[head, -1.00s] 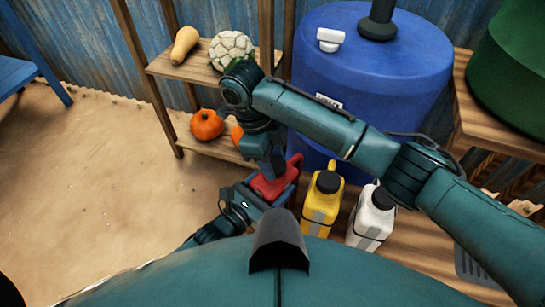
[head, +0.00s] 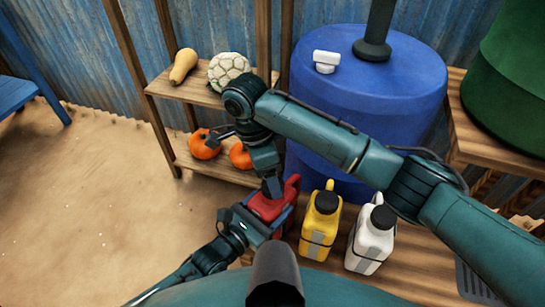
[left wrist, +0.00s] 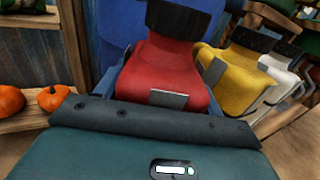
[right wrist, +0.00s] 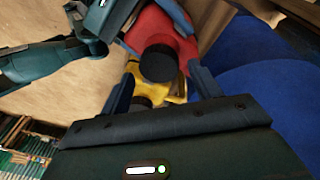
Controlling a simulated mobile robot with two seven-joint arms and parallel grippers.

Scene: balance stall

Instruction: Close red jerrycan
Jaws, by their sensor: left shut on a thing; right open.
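The red jerrycan (head: 272,207) is at the middle of the head view, partly hidden by my arms. My left gripper (head: 268,216) is shut on its body, and the left wrist view shows the red can (left wrist: 165,72) between the fingers. A black cap (right wrist: 158,63) sits at the top of the red can; I cannot tell how tightly it is seated. My right gripper (right wrist: 163,88) is open, pointing at the cap from above, with its fingers spread to either side of it in the picture. Contact with the cap cannot be told.
A yellow jerrycan (head: 320,224) and a white jerrycan (head: 371,240), both with black caps, stand just right of the red one. A large blue barrel (head: 420,100) is behind. A shelf with pumpkins (head: 204,144) is at the left. Sandy ground at left is free.

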